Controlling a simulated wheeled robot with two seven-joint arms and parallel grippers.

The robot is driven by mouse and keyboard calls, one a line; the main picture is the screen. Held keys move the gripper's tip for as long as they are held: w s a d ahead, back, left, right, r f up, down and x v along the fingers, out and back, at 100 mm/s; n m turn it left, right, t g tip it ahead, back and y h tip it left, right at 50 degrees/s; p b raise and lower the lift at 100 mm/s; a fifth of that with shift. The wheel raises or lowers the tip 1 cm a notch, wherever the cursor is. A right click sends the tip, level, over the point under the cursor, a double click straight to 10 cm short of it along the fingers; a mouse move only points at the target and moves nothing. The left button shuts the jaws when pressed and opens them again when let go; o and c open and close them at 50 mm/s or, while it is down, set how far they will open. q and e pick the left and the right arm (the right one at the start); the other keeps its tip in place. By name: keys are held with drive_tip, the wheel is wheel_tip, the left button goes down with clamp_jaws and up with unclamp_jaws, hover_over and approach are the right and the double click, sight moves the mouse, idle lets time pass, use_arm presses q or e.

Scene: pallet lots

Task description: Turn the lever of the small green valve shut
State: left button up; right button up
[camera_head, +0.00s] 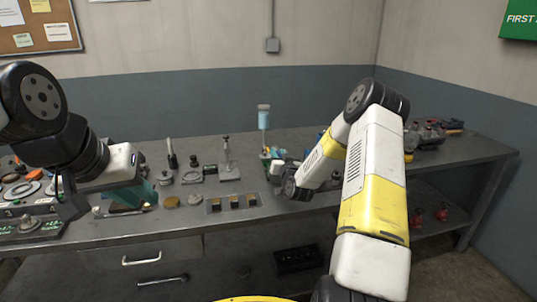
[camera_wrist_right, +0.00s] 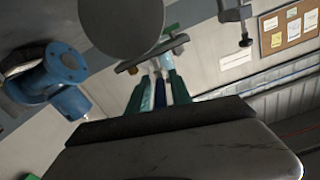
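A small green part, which looks like the green valve (camera_head: 267,153), stands at the back of the bench, partly hidden by my right arm. In the right wrist view a green piece (camera_wrist_right: 171,29) shows beyond the fingers, by a brownish bar; I cannot tell if it is the lever. My right gripper (camera_wrist_right: 158,76) points toward that bar, its two green fingers apart with blue shapes showing between them. I cannot tell if they touch anything. In the head view its fingers are hidden. My left gripper (camera_head: 146,194) is low over the left of the bench, its fingers not clearly separable.
A blue flanged pipe piece (camera_wrist_right: 65,76) is left of the right fingers. A clear-blue bottle (camera_head: 264,117) stands above the valve area. Dark clutter (camera_head: 430,135) lies right.

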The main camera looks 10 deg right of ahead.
clamp_jaws()
idle(1.2)
